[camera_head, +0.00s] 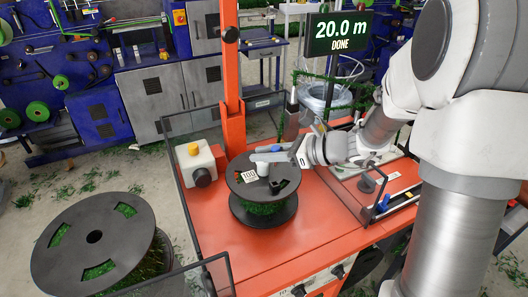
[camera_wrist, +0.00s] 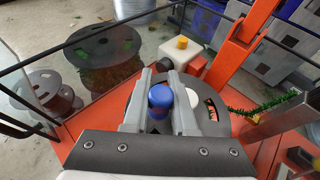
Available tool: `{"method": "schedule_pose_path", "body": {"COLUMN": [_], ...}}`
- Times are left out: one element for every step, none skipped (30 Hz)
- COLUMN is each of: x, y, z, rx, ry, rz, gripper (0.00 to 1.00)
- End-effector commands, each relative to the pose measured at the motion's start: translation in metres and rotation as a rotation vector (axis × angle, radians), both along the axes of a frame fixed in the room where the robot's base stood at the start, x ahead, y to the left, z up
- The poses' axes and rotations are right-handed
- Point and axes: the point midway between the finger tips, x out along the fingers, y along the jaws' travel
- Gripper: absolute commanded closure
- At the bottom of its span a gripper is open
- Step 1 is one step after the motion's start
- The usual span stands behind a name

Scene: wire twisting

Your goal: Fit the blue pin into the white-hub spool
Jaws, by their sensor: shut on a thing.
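My gripper (camera_wrist: 160,85) is shut on the blue pin (camera_wrist: 160,98), which stands between its two grey fingers in the wrist view. In the head view my gripper (camera_head: 268,168) reaches in from the right over the black spool (camera_head: 262,215) on the orange machine top; the pin is not clear there. This spool's dark upper flange (camera_wrist: 218,118) lies beneath and beside the fingers in the wrist view, with a white round patch (camera_wrist: 191,98) just right of the pin. The fingers hide the pin's lower end, so I cannot tell whether it is in the hub.
A larger black spool (camera_head: 76,232) with green wire stands at the left. A white box with a yellow button (camera_head: 194,150) and an orange post (camera_head: 232,90) stand behind the spool. Clear guard panels edge the machine. A display (camera_head: 340,32) reads 20.0 m DONE.

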Motion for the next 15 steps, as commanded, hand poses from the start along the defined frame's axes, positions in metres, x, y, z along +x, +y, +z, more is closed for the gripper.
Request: {"method": "schedule_pose_path", "body": {"x": [0.000, 0.000, 0.000, 0.000, 0.000, 0.000, 0.000, 0.000, 0.000, 0.000, 0.000, 0.000, 0.000, 0.000, 0.000], "y": [0.000, 0.000, -0.001, -0.001, -0.001, -0.001, -0.001, -0.001, -0.001, -0.001, -0.001, -0.001, -0.001, -0.001, -0.001], "z": [0.000, 0.000, 0.000, -0.001, -0.002, -0.003, -0.004, -0.005, -0.007, -0.008, -0.010, -0.012, -0.013, -0.015, -0.018], "rx": [0.000, -0.001, -0.002, -0.003, -0.003, -0.003, -0.002, -0.002, -0.002, -0.002, -0.002, -0.002, -0.002, -0.002, -0.002], "ry": [0.000, 0.000, 0.001, 0.001, 0.001, 0.001, 0.001, 0.001, 0.001, 0.001, 0.001, 0.001, 0.001, 0.001, 0.001], "rz": [0.000, 0.000, 0.000, 0.000, 0.000, 0.000, 0.000, 0.000, 0.000, 0.000, 0.000, 0.000, 0.000, 0.000, 0.000], "gripper": [1.00, 1.00, 1.00, 1.00, 1.00, 1.00, 1.00, 1.00, 1.00, 1.00, 1.00, 1.00, 1.00, 1.00, 1.00]}}
